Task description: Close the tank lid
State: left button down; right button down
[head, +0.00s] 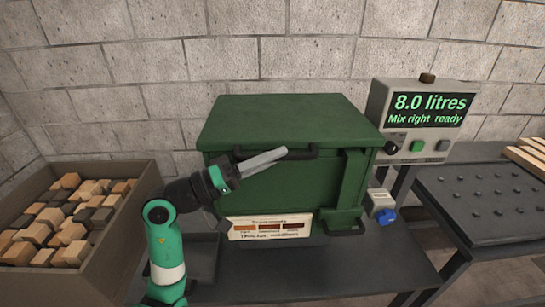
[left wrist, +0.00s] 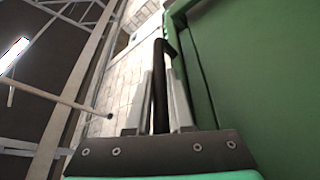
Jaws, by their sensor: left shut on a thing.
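The green tank (head: 285,185) stands on the dark bench against the wall. Its green lid (head: 285,118) lies flat across the top, with no gap that I can make out. A black bar handle (head: 305,154) runs along the lid's front edge. My left gripper (head: 276,155) reaches in from the left and is shut on this handle. In the left wrist view the black handle (left wrist: 159,85) stands between the two grey fingers, with the green tank side to the right. My right gripper is not in view.
A control box (head: 412,118) at the right reads "8.0 litres, Mix right ready". A crate of wooden blocks (head: 138,212) stands at the left. A label plate (head: 268,227) leans below the tank front. A small blue-and-white item (head: 381,205) sits right of it. A dark studded table (head: 485,205) is at far right.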

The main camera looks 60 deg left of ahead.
pick_arm(q)
jog(key=shift+w+a+f, duration=0.1)
jog(key=shift+f, duration=0.3)
jog(key=c, duration=1.1)
grip_release()
jog(key=shift+c, duration=0.2)
jog(key=o, duration=0.3)
jog(key=shift+o, duration=0.2)
jog(key=shift+r, duration=0.1)
jog(key=v, duration=1.1)
jog(key=shift+s+p, duration=0.35)
jog(key=shift+s, duration=0.05)
